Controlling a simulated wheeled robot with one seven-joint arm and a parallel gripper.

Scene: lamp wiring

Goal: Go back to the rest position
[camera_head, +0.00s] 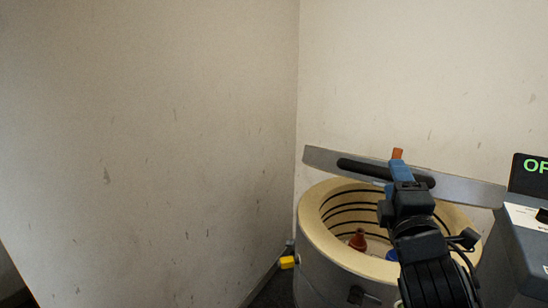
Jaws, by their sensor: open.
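My gripper (401,172) is at the end of my black arm, right of centre, with blue and orange parts at its tip. It is open. It stands in front of a dark bar-shaped handle (358,167) on a grey raised lid (322,158). Whether it touches the handle I cannot tell. My arm reaches up from the bottom edge and hides part of the round tub (318,228) below the lid.
The tub has a cream rim and dark rings inside; a red-brown bottle-like thing (358,240) and a blue thing (392,255) are in it. A grey console (520,250) with a green-lettered display (535,166) stands at right. A yellow piece (287,262) is left of the tub. Walls close in behind.

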